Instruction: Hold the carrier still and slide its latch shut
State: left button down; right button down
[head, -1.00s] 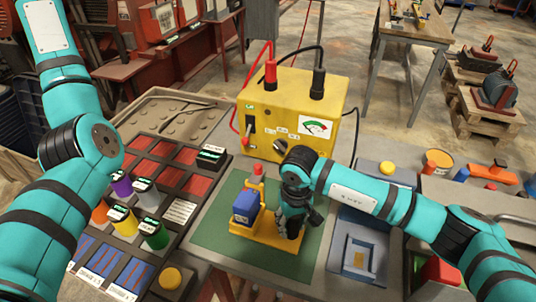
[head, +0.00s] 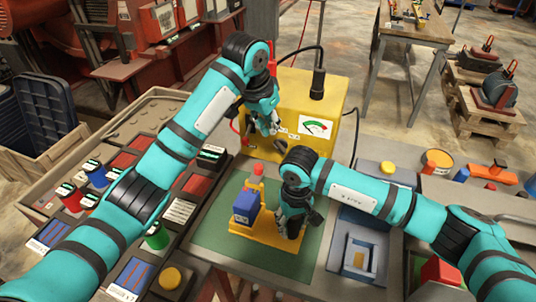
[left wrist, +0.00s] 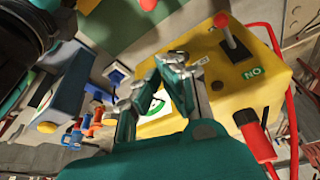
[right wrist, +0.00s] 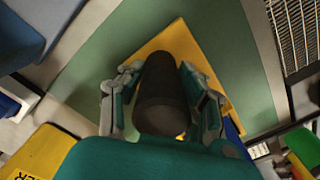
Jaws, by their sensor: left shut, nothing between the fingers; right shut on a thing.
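The carrier has a yellow base (head: 262,232) on a green mat (head: 215,235), with a blue block (head: 245,206) standing on it. A red knob (head: 258,169) rises behind the block; I cannot tell whether it is the latch. My right gripper (head: 290,222) is shut on the carrier's dark upright handle, which shows as a dark cylinder (right wrist: 168,92) between its fingers in the right wrist view, above the yellow base (right wrist: 190,50). My left gripper (head: 268,128) is shut and empty, in front of the yellow tester and above and behind the carrier. Its closed fingers show in the left wrist view (left wrist: 172,65).
The yellow tester (head: 330,95) with a dial and cables stands close behind the carrier. A tray of coloured cylinders (head: 157,236) lies left. A grey fixture (head: 357,255) stands right of the mat. The mat's front is clear.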

aim_at(261, 179)
pick_arm(q)
notch_tip(261, 179, down, 9)
jog(key=shift+s+a+f, duration=0.15)
jog(key=shift+s+a, duration=0.05)
jog(key=shift+s, duration=0.05)
dwell(0.8)
jog(key=shift+s, duration=0.1)
jog(key=shift+s+a, duration=0.25)
jog(key=shift+s, duration=0.45)
jog(key=shift+s+a, duration=0.3)
jog(key=shift+s, duration=0.45)
jog(key=shift+s+a, duration=0.25)
jog(key=shift+s, duration=0.45)
jog(key=shift+w, duration=0.15)
